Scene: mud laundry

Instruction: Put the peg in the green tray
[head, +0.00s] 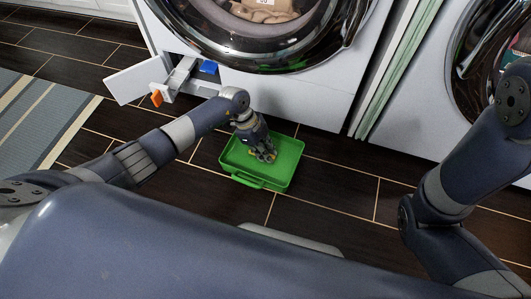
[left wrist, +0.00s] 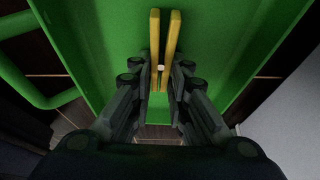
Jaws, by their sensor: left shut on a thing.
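The green tray (head: 286,171) lies on the floor in front of the washing machine, and its flat green base fills much of the left wrist view (left wrist: 100,45). My left gripper (head: 264,156) is over the middle of the tray, pointing down into it. My right gripper is out of view; only my right arm shows.
A washing machine (head: 310,92) stands behind the tray, with an open flap (head: 133,82) and pulled-out drawer (head: 181,75) low on its left. An orange part (head: 156,98) and a blue one (head: 209,67) show there. A striped rug (head: 38,118) lies left. Dark floor right of the tray is clear.

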